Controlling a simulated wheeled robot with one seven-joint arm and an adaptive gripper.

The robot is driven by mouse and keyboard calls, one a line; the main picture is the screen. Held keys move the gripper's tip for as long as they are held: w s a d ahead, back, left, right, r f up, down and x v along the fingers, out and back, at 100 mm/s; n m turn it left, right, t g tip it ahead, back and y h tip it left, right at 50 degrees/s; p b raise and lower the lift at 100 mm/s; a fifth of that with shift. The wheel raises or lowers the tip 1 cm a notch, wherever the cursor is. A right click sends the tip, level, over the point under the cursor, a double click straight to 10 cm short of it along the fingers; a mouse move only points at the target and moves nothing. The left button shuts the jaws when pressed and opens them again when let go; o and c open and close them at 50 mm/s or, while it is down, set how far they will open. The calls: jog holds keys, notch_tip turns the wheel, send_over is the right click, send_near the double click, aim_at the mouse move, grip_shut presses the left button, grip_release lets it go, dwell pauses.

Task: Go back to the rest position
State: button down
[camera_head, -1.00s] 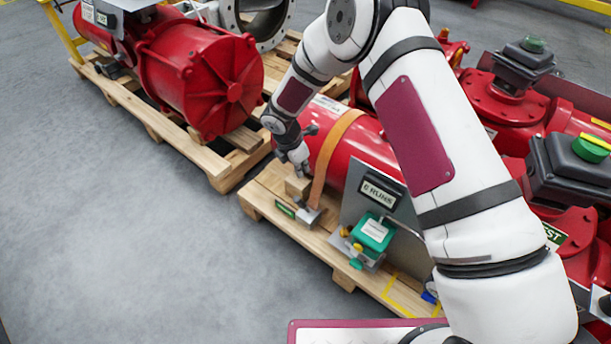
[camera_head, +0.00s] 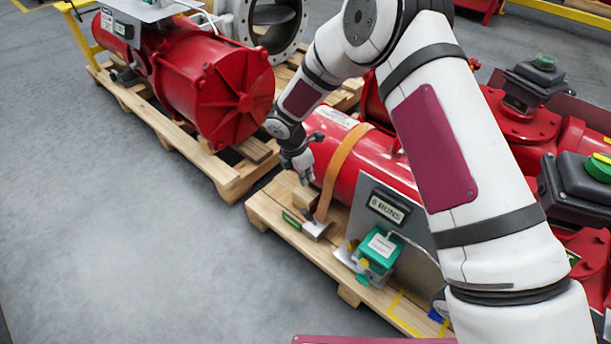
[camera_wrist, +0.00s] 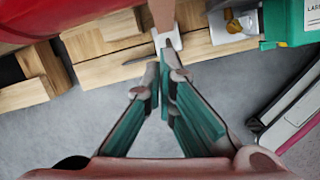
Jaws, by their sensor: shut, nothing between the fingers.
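My gripper (camera_head: 303,178) is at the end of my white and maroon arm, pointing down by the left end of a red cylinder (camera_head: 368,160) on a wooden pallet. In the wrist view its two green-sided fingers (camera_wrist: 166,66) come together at the tips with nothing between them. The tips appear just below the orange strap's metal buckle (camera_wrist: 168,41); I cannot tell whether they touch it.
The pallet (camera_head: 268,208) also bears an orange strap (camera_head: 338,165), a green box (camera_head: 380,248) and a grey plate with a counter (camera_head: 387,208). Another red actuator (camera_head: 215,85) stands at upper left, red valves (camera_head: 530,125) at right. The grey floor (camera_head: 110,230) at left is clear.

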jog(key=s+d+r+m, duration=0.2)
jog(key=d+r+m, duration=0.15)
jog(key=r, duration=0.45)
jog(key=s+d+r+m+h, duration=0.1)
jog(key=s+d+r+m, duration=0.1)
jog(key=d+r, duration=0.4)
jog(key=s+d+r+m, duration=0.2)
jog(key=d+r+m, duration=0.1)
jog(key=r, duration=0.6)
jog(key=s+d+r+m+g, duration=0.1)
jog(key=s+d+r+m, duration=0.65)
jog(key=s+r, duration=0.4)
jog(key=s+d+r+m+y, duration=0.15)
jog(key=s+m, duration=0.35)
jog(key=s, duration=0.8)
jog(key=s+m+y, duration=0.2)
jog(key=s+m, duration=0.3)
jog(key=s, duration=0.8)
notch_tip(320, 180, up, 32)
jog(key=d+t+p, duration=0.1)
jog(key=t+p, duration=0.2)
jog(key=p, duration=2.7)
jog(key=shift+w+f+n, duration=0.15)
jog(key=shift+f+n, duration=0.05)
jog(key=shift+n, duration=0.1)
